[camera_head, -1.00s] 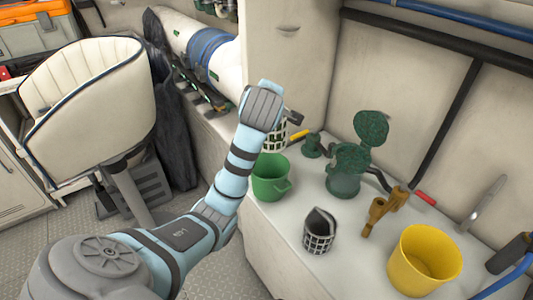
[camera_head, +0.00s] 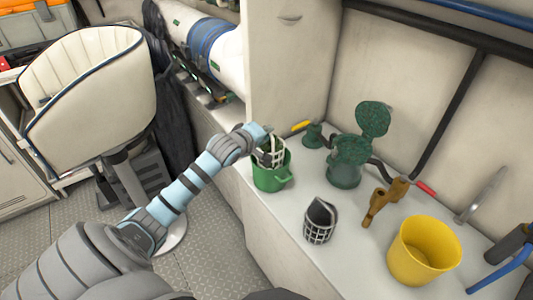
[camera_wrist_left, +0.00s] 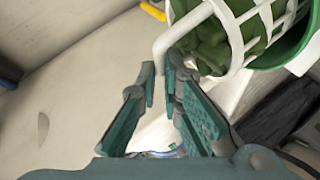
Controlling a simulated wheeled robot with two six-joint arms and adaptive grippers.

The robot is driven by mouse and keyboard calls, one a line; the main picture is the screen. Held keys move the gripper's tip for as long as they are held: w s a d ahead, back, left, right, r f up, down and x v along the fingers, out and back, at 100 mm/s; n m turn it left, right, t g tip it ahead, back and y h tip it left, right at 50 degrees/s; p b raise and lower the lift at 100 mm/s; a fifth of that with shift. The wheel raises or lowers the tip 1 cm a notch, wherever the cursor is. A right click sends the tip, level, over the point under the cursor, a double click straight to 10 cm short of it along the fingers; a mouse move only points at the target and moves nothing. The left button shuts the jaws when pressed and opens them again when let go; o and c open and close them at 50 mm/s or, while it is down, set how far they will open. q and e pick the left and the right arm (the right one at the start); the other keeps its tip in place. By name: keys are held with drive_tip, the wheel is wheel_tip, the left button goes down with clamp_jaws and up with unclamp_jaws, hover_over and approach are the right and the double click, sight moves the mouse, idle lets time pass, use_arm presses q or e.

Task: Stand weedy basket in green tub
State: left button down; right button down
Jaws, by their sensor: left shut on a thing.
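The weedy basket, a white lattice basket (camera_head: 274,153) with green weed inside, sits in the mouth of the green tub (camera_head: 270,181). In the left wrist view the basket (camera_wrist_left: 240,25) shows close up, with the tub's green rim (camera_wrist_left: 290,50) behind it. My left gripper (camera_head: 262,137) is at the basket's top. In the wrist view its fingers (camera_wrist_left: 163,75) close around the end of the basket's white handle. Whether the basket's base touches the tub floor is hidden. My right gripper is not in view.
A second lattice basket with a dark filling (camera_head: 319,224) stands in front of the tub.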

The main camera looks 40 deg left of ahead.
sight(262, 149)
use_arm(q)
wheel_tip(262, 149, down, 6)
drive_tip(key=shift+b, duration=0.75)
drive_tip(key=c, duration=1.8)
unclamp_jaws()
drive_tip(key=shift+o, duration=0.2)
